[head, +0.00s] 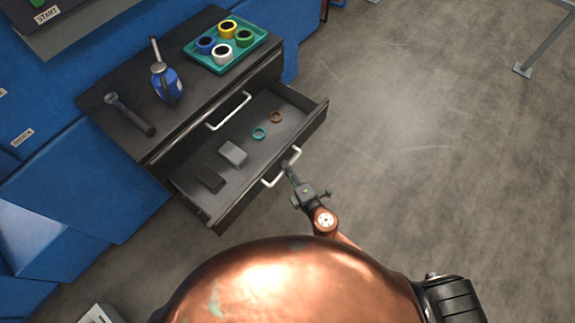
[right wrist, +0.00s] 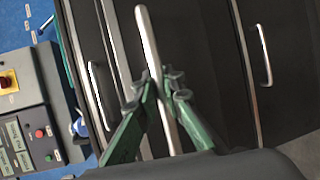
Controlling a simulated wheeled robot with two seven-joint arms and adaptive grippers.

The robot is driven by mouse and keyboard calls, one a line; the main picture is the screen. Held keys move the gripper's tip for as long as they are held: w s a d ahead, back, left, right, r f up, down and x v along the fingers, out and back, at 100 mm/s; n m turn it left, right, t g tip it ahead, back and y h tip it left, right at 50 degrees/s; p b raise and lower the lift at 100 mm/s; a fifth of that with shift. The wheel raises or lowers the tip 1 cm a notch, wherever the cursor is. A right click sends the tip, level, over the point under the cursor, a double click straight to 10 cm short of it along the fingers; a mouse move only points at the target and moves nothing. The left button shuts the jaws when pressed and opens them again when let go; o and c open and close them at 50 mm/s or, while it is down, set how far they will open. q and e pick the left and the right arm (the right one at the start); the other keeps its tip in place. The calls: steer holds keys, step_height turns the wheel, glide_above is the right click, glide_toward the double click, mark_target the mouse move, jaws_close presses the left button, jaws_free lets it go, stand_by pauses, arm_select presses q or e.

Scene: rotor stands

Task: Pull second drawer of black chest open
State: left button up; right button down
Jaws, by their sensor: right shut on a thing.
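The black chest (head: 118,110) stands at the left in the head view. Its second drawer (head: 232,205) is pulled out, and its inside shows. The top drawer above it is closed, with a white handle (head: 228,111). My right gripper (head: 289,173) is at the front of the second drawer, shut on its white handle (head: 271,182). In the right wrist view, the green fingers (right wrist: 160,90) close around the pale bar of that handle (right wrist: 146,40). My left gripper is not in view.
The open drawer holds a grey box (head: 232,154), a dark box (head: 209,178), a teal ring (head: 260,133) and a brown ring (head: 276,116).

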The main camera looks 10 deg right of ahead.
steer(key=c, duration=2)
jaws_free()
steer(key=v, duration=1.2)
steer(key=shift+d+f, duration=0.1)
steer(key=shift+f, duration=0.05)
